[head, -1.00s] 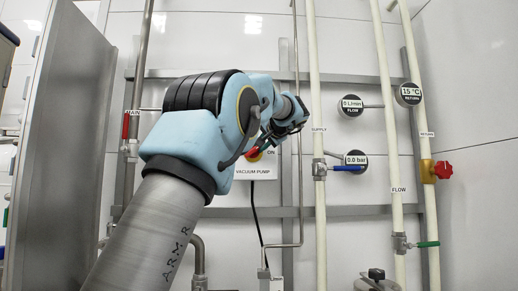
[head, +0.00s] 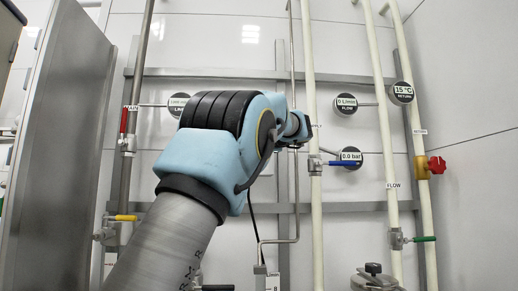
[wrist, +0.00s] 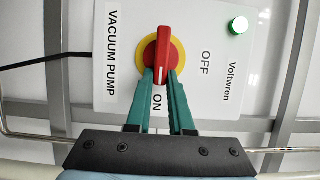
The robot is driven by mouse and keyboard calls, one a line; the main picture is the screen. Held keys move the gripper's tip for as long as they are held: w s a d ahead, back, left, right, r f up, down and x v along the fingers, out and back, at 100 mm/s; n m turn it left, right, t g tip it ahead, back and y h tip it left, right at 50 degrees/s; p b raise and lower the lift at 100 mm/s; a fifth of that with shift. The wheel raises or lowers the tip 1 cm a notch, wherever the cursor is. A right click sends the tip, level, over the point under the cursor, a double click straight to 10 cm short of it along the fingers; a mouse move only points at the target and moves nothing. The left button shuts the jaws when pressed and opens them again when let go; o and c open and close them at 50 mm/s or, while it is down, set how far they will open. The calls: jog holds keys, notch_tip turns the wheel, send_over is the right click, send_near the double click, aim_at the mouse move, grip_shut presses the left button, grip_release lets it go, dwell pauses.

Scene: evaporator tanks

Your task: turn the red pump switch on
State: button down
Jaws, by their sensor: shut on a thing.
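The red pump switch (wrist: 162,48) is a red handle on a yellow disc, on a white plate (wrist: 115,85) marked VACUUM PUMP. In the wrist view its handle lies along the picture's vertical, in line with the ON label (wrist: 157,103); the OFF label (wrist: 205,62) is off to the right side. A green lamp (wrist: 239,25) on the plate is bright. My gripper (wrist: 161,73) has its green fingers shut on the lower end of the red handle. In the head view my arm hides the switch and its plate.
Pale vertical pipes (head: 314,120) stand right of my arm, with a blue-handled valve (head: 342,164) and round gauges. A red valve knob (head: 437,165) is at the far right. A yellow-handled valve (head: 125,217) is at left. Metal rails cross the wall behind.

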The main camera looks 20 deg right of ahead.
dwell(0.4)
jog(key=c, duration=0.8)
grip_release()
jog(key=b+v, duration=0.3)
jog(key=v, duration=0.7)
jog(key=shift+s, duration=0.4)
jog(key=shift+f, duration=0.1)
